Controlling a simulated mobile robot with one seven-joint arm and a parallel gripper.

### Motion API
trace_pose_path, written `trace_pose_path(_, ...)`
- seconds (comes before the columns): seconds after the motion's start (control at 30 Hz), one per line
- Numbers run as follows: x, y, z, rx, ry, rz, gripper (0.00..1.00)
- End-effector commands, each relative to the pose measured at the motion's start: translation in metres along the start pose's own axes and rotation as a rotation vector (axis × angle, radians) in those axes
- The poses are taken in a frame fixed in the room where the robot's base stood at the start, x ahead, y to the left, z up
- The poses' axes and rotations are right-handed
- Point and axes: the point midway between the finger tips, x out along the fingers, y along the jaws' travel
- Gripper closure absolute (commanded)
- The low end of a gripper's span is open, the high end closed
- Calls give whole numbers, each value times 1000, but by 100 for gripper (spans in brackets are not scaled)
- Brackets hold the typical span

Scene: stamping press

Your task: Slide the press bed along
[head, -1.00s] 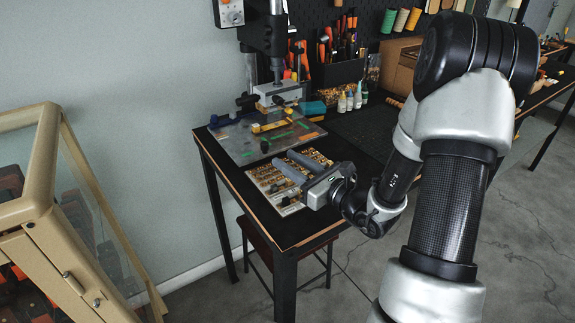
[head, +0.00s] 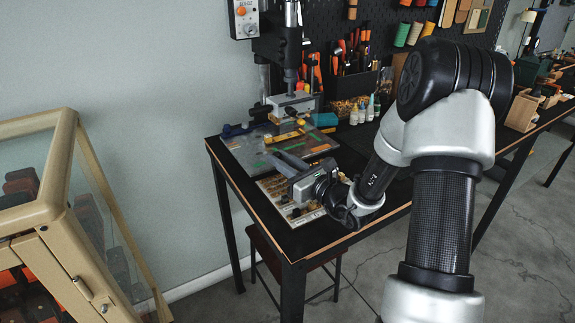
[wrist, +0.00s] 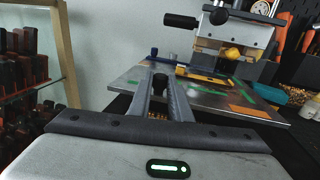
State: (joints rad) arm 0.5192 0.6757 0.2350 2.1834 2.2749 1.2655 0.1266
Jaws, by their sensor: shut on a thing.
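The press bed (head: 245,151) is a flat grey plate with green and yellow strips, lying under the press head (head: 293,104) on the black table. In the wrist view the bed (wrist: 215,98) spreads ahead of my fingers. My gripper (head: 276,158) is at the bed's near edge. My gripper and wrist hide the knob in the head view.
A tray of small brass pieces (head: 275,187) lies on the table under my gripper. Small bottles (head: 362,112) stand right of the press. A glass-sided cabinet (head: 62,212) stands at the left. A stool (head: 262,245) is under the table.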

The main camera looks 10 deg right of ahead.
Motion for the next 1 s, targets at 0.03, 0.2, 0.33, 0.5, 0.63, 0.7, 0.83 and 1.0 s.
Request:
trace_pose_path(0.03, -2, 0, 1, 0, -1, -1, 100)
trace_pose_path(0.2, -13, 1, 0, -1, 1, -1, 100)
trace_pose_path(0.33, -22, 2, 1, -1, -1, -2, 100)
trace_pose_path(0.5, -34, 5, 1, -1, -1, -2, 100)
trace_pose_path(0.63, -43, 6, 1, -1, -1, -3, 100)
trace_pose_path(0.7, -48, 7, 1, -1, -1, -3, 100)
trace_pose_path(0.83, -57, 9, 1, -1, -1, -2, 100)
trace_pose_path(1.0, -69, 10, 1, -2, -1, -4, 100)
